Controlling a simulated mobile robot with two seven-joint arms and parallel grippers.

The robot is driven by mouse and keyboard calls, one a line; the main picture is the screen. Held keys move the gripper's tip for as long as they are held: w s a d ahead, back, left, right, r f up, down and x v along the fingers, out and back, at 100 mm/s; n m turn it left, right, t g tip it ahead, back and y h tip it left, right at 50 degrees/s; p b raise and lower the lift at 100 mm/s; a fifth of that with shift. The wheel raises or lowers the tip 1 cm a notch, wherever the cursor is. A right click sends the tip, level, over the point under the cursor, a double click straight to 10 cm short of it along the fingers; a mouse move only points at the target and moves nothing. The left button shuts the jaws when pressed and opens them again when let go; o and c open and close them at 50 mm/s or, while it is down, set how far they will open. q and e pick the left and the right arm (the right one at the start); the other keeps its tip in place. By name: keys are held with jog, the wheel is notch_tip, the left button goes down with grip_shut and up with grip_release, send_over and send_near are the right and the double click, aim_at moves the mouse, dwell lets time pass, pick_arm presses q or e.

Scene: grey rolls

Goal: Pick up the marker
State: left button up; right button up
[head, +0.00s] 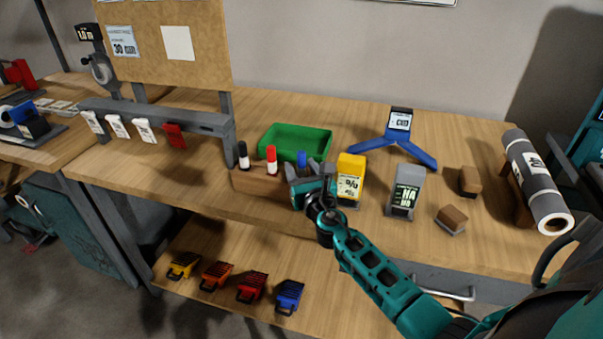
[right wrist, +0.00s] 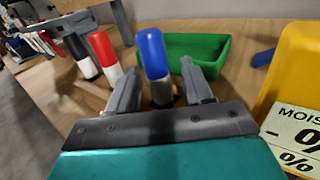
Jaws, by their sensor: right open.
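Three markers stand upright in a wooden block (head: 258,184): a black-capped marker (head: 243,155), a red-capped marker (head: 271,160) and a blue-capped marker (head: 301,158). In the right wrist view the blue-capped marker (right wrist: 152,55) stands between the two grey fingers of my right gripper (right wrist: 160,85); I cannot tell if they touch it. The red-capped marker (right wrist: 103,50) and black-capped marker (right wrist: 78,52) are left of the fingers. In the head view my right gripper (head: 308,176) is open at the block's right end and hides part of it. My left gripper is not in view.
A yellow device (head: 350,172) stands close to the right of my gripper, with a grey device (head: 406,188) beyond it. A green tray (head: 295,141) lies behind the markers. Small brown blocks (head: 470,181) and a grey roll (head: 537,180) are farther right.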

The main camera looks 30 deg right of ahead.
aim_at(303, 158)
jog(key=shift+w, duration=0.1)
grip_shut()
dwell(0.4)
notch_tip(303, 158, up, 4)
jog(key=p, duration=0.3)
jog(key=shift+f, duration=0.2)
jog(key=shift+r, duration=0.2)
notch_tip(303, 158, up, 16)
dwell(0.4)
